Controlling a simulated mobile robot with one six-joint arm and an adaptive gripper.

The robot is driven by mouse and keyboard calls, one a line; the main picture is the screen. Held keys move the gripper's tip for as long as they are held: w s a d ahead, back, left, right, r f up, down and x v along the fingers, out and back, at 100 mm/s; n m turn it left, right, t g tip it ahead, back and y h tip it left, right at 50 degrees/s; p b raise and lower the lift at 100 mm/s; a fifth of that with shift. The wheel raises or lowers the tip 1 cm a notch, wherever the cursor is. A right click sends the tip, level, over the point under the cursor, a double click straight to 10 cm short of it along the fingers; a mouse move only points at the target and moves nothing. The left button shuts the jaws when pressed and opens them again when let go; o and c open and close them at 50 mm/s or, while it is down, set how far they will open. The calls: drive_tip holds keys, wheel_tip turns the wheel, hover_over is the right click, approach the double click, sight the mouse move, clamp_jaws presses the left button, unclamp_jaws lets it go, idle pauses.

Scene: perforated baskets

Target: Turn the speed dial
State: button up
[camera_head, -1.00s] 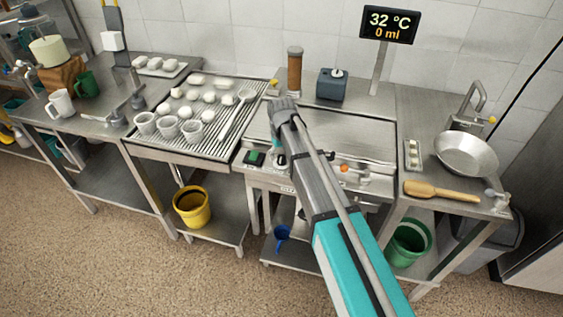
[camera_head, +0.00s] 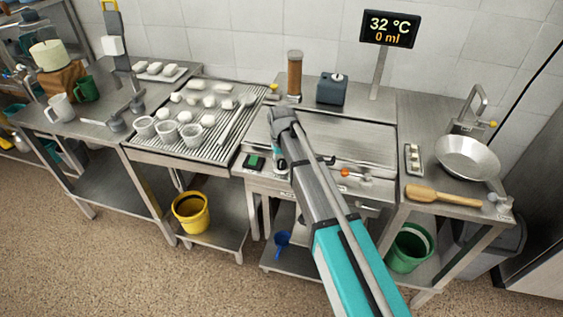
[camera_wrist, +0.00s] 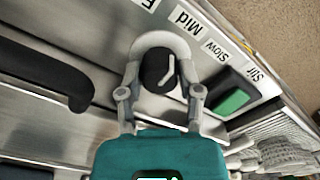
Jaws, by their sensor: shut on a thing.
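The speed dial (camera_wrist: 158,71) is a round black knob with a white pointer line, seen close up in the wrist view. My gripper (camera_wrist: 160,62) is shut on it, with one grey finger on each side. The pointer slants up and slightly right, roughly toward the gap between the labels "Mid" (camera_wrist: 185,20) and "Slow" (camera_wrist: 215,50). A "Stir" label sits further right, and a partly cut-off label starting with "F" is at the top. In the head view, my gripper (camera_head: 281,161) is at the front panel of the middle station, where my arm hides most of the dial.
A green switch (camera_wrist: 233,101) in a black housing sits right of the dial in the wrist view. A black handle (camera_wrist: 48,73) projects at left. In the head view, an orange-knobbed lever (camera_head: 346,172) is right of my arm. A display (camera_head: 390,28) reads 32 °C, 0 ml.

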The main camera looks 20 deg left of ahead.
clamp_jaws()
drive_tip(key=shift+m, duration=0.4)
drive_tip(key=m, duration=1.1)
idle(0.4)
drive_tip(key=o, duration=0.9)
unclamp_jaws()
